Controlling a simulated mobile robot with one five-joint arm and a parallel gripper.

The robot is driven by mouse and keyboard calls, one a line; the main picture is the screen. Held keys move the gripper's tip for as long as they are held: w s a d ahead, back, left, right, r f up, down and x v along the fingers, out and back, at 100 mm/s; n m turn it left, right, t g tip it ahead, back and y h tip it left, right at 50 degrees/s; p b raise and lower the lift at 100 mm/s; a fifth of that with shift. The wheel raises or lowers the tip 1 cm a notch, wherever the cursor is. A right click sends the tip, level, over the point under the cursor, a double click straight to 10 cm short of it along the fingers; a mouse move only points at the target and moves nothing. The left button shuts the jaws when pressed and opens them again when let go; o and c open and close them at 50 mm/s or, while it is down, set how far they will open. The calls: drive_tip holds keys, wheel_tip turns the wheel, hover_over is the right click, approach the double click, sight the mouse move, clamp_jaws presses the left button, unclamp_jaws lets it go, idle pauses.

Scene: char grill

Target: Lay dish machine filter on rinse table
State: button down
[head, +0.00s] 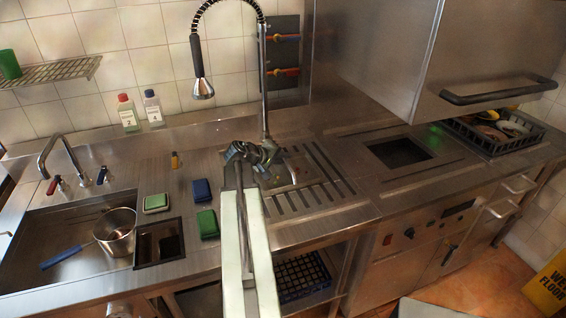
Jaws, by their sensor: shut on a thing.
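My gripper (256,158) is over the left part of the steel rinse table (340,195), near the foot of the spray tap. It is shut on a grey metal piece, taken to be the dish machine filter. My arm and jaws hide most of the piece, and its outline blends with the steel behind. I cannot tell whether it touches the table. The rinse table has a row of dark drain slots to the right of my gripper. A dark square opening (398,152) shows in the steel top further right, below the raised hood.
The spray tap (264,85) rises close behind my gripper. A blue sponge (201,190) and a green sponge (208,224) lie to its left. A pot (116,232) stands in the left sink. A dark dish rack (497,133) with dishes stands at the far right.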

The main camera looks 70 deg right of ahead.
drive_tip(key=shift+s+f, duration=0.1)
drive_tip(key=c, duration=1.4)
unclamp_jaws()
drive_tip(key=shift+c, duration=0.2)
drive_tip(key=shift+a+r, duration=0.1)
drive_tip(key=shift+r, duration=0.3)
drive_tip(key=p+v, duration=0.6)
drive_tip(key=v, duration=0.5)
drive_tip(key=shift+w+a, duration=0.25)
drive_tip(key=shift+a, duration=0.05)
